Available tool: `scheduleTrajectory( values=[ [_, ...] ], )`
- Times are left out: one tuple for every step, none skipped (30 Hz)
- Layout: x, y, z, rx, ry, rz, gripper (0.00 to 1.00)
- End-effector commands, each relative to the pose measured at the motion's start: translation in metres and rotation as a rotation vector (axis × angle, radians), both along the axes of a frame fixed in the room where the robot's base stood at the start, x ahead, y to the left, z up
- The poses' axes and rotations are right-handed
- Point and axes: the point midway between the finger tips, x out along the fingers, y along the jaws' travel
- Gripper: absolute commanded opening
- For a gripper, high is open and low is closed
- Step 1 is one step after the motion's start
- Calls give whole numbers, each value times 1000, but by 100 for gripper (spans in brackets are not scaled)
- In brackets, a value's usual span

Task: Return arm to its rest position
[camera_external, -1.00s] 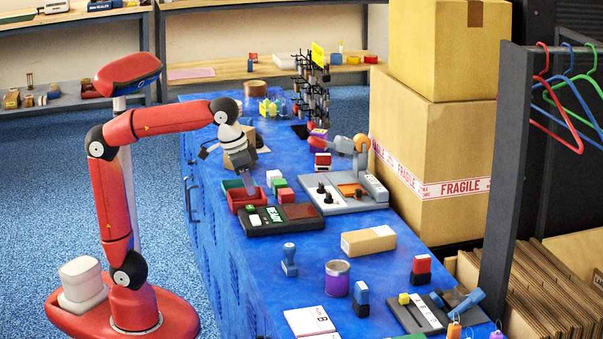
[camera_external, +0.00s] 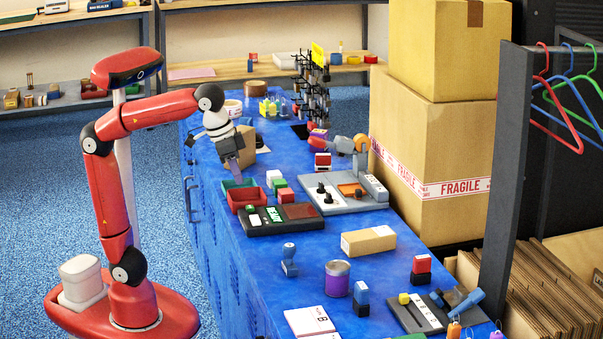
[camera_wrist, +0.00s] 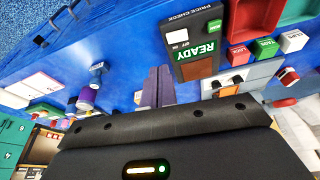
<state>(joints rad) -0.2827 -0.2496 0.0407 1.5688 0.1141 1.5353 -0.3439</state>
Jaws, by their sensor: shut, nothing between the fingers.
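My red arm stands at the left of the blue counter (camera_external: 215,235), with its elbow raised. My gripper (camera_external: 236,168) hangs above the counter's left part, beside a brown carton (camera_external: 246,147) and above the green and red trays. Its two fingers are together with nothing between them. In the wrist view my gripper (camera_wrist: 158,88) shows its closed grey fingers against the blue counter top.
Below my gripper are a green tray (camera_external: 232,184), a red tray (camera_external: 246,198) and the dark READY device (camera_external: 280,219). A grey machine with knobs (camera_external: 345,205) is to the right. Tall cartons (camera_external: 430,150) stand behind. Open floor (camera_external: 60,190) lies left.

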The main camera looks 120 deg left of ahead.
Motion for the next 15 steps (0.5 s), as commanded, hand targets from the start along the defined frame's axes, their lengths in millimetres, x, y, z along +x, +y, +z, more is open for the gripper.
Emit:
scheduleTrajectory(
  values=[
    [-6,-14,-13,3,-11,-59,0],
    [-9,-22,-22,5,-20,-99,0],
    [-14,-34,-36,8,-32,-156,0],
    [-18,-43,-48,11,-43,-203,0],
    [-23,-52,-60,15,-55,-248,0],
    [-29,-64,-76,20,-70,-308,0],
    [-34,-72,-89,24,-83,-350,0],
    [-39,-80,-101,28,-93,-391,0],
    [-47,-90,-117,34,-108,-443,0],
    [-52,-96,-129,38,-118,-478,0],
    [-57,-102,-141,41,-128,-511,0],
    [-63,-109,-154,46,-140,-551,0],
    [-68,-113,-164,49,-148,-576,0],
    [-72,-117,-172,53,-155,-598,0],
    [-76,-121,-182,56,-163,-623,0]
  ],
)
